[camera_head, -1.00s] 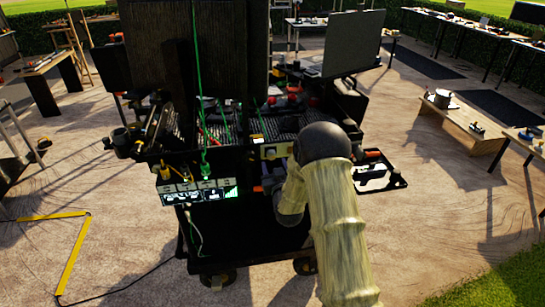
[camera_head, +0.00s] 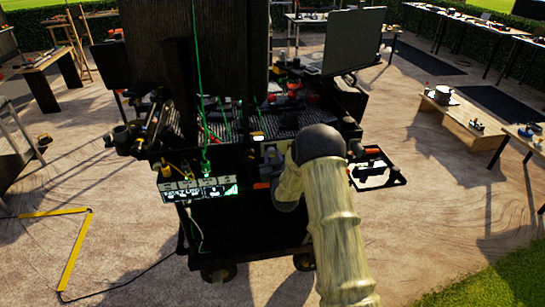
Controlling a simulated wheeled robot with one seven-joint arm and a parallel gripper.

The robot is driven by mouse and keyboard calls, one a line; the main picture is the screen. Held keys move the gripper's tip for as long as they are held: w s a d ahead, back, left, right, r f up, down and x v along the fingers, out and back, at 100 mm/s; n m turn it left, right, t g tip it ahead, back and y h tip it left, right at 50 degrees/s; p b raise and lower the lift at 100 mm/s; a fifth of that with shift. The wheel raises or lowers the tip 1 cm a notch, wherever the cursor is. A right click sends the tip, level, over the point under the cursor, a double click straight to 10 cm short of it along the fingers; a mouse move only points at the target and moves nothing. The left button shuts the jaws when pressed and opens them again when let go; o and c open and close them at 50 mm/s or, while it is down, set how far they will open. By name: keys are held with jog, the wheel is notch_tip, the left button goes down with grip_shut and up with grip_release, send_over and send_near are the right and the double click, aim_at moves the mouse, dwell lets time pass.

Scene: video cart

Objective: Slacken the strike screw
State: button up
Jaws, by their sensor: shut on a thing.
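My arm reaches up from the bottom of the view to a dark rounded joint, then bends down and left to the front of the black video cart (camera_head: 250,235). The wrist end lies close against the cart's front edge, right of the lit panel (camera_head: 197,189). My gripper's fingers are hidden behind the arm and among the dark parts there, so what they hold does not show. I cannot make out the strike screw. Small grey parts (camera_head: 266,172) show just left of the wrist, too small and dark to name.
Large dark screens (camera_head: 228,65) rise from the cart, with a green cable (camera_head: 199,85) hanging in front. A framed bracket (camera_head: 376,170) juts out to the right. A yellow strip (camera_head: 74,250) and a black cable lie on the floor at left. Benches (camera_head: 462,120) stand at right.

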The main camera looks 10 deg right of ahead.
jog(key=shift+f+n+b, duration=0.1)
jog(key=shift+n+b, duration=0.3)
jog(key=shift+b, duration=0.3)
jog(key=n+b, duration=0.8)
jog(key=b, duration=0.1)
jog(key=shift+f, duration=0.1)
jog(key=n+b, duration=0.3)
jog(key=shift+n, duration=0.4)
jog(key=n+b, duration=0.4)
jog(key=n, duration=0.1)
jog(key=shift+r+n+b, duration=0.2)
jog(key=shift+n+b, duration=1.25)
jog(key=shift+n, duration=0.75)
jog(key=o, duration=1)
